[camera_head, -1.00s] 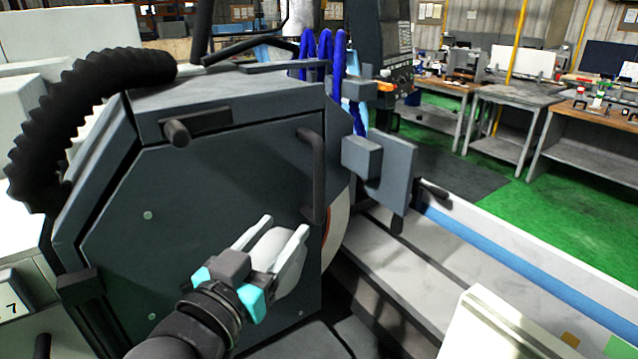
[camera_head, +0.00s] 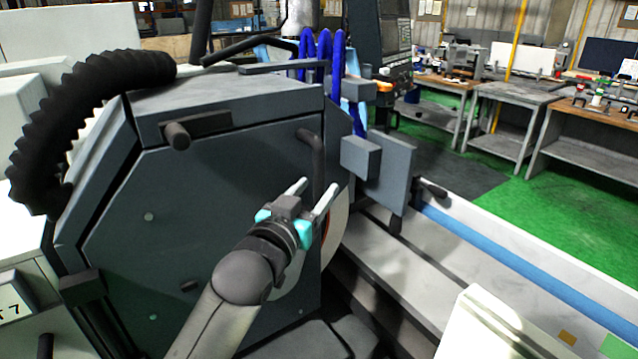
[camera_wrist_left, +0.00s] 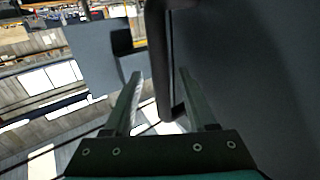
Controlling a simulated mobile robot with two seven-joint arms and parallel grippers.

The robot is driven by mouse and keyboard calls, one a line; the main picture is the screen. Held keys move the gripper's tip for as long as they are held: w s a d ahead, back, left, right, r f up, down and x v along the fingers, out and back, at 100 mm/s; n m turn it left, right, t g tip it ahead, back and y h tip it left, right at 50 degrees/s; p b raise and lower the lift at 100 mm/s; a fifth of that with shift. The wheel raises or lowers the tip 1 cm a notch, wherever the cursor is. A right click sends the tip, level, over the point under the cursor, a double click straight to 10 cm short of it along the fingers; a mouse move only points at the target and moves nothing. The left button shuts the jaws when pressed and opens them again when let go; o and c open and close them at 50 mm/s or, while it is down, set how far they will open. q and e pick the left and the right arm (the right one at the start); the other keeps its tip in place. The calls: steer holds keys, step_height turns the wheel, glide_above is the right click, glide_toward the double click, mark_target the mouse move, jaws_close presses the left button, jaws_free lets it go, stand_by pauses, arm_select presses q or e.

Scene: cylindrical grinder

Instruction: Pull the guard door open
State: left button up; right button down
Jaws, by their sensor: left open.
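The guard door (camera_head: 200,215) is a large dark grey panel on the wheel housing. It looks closed. Its handle (camera_head: 316,160) is a dark vertical bar near the door's right edge. My left gripper (camera_head: 317,186) is open at the handle's lower part, with a finger appearing on each side of the bar. In the left wrist view, the handle (camera_wrist_left: 159,45) runs between the two spread fingers (camera_wrist_left: 160,73); I cannot tell whether either finger touches it. My right gripper is not in view.
A grey plate with a block (camera_head: 390,172) stands just right of the handle. A dark knob (camera_head: 177,135) sticks out above the door. A black ribbed hose (camera_head: 85,95) curves at the left. Workbenches (camera_head: 515,105) stand far off at the back right.

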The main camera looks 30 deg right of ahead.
arm_select(q)
steer(key=shift+x, duration=1.2)
jaws_close()
stand_by(0.7)
